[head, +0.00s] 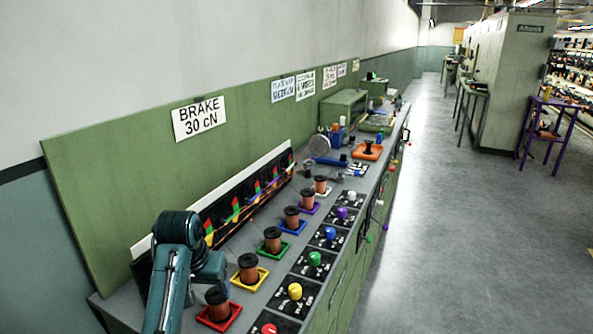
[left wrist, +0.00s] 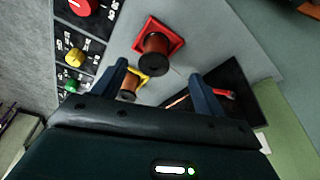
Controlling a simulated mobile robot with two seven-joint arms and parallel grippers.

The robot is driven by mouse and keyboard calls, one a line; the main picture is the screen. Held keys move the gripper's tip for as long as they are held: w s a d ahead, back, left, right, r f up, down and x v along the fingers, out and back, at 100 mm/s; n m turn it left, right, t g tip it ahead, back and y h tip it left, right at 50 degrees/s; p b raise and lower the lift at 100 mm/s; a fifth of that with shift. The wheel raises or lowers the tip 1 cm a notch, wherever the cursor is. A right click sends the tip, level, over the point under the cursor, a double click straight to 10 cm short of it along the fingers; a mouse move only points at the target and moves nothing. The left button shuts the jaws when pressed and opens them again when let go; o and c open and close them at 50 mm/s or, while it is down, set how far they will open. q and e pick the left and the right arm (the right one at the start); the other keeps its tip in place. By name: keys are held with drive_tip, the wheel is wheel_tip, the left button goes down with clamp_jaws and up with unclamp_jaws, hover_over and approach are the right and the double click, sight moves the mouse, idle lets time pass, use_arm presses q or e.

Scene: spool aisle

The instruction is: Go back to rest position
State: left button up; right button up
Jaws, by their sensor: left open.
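My left arm stands at the lower left of the head view, bent over the near end of the long green workbench (head: 345,278). My left gripper (left wrist: 158,75) is open, with its two dark blue fingers apart and nothing held between them. In the left wrist view a copper spool (left wrist: 154,52) on a red tray (left wrist: 174,30) lies beyond the fingertips, and another spool on a yellow tray shows partly hidden by the left-hand finger. In the head view the red tray (head: 235,310) is just right of my left arm. My right gripper is in neither view.
Several spools on coloured trays run along the bench, beside a row of coloured knobs such as the yellow knob (head: 295,291). A colour-marked board (head: 255,195) leans behind them. An orange tray (head: 367,151) sits farther off. The grey aisle floor (head: 470,240) is clear.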

use_arm(q)
drive_tip(key=s+f, duration=0.4)
drive_tip(key=s+a+f, duration=0.1)
drive_tip(key=s+f, duration=0.1)
drive_tip(key=shift+s, duration=0.25)
drive_tip(key=s+d+f+m, duration=0.1)
drive_tip(key=s+d+f, duration=0.1)
drive_tip(key=s, duration=0.9)
drive_tip(key=s+d+f+m, duration=0.2)
drive_tip(key=s, duration=1)
drive_tip(key=w+d+f+t+h, duration=0.1)
drive_tip(key=w+d+f+t, duration=0.1)
drive_tip(key=f, duration=0.3)
drive_tip(key=w+d+f+t+h, duration=0.2)
drive_tip(key=w+d+f+t, duration=0.1)
drive_tip(key=f+t, duration=0.1)
drive_tip(key=shift+w+f+t, duration=0.3)
drive_tip(key=shift+f, duration=0.2)
